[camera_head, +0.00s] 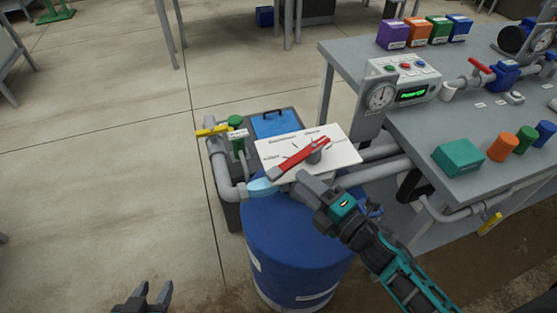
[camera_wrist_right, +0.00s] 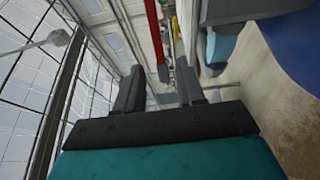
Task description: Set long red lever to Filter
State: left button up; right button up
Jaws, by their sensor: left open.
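The long red lever (camera_head: 296,158) lies across a white dial plate (camera_head: 346,152) with small labels, too small to read. It is mounted on a grey hub; its long end points to the lower left. My right gripper (camera_head: 302,184) is just in front of the plate's near edge, close to the lever's lower-left part. In the right wrist view its fingers are apart with nothing between the tips; the red lever (camera_wrist_right: 157,42) shows ahead of them. My left gripper (camera_head: 154,289) is open and empty at the bottom left, far from the lever.
A blue drum (camera_head: 290,245) stands below the plate. Grey pipes and a yellow-handled valve (camera_head: 212,131) are left of it, beside a blue box (camera_head: 275,123). The grey bench (camera_head: 440,130) at right carries a gauge panel (camera_head: 402,85) and coloured blocks. Open floor lies left.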

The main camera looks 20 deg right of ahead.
aim_at(288, 170)
jog(key=x, duration=0.9)
grip_shut()
dwell(0.4)
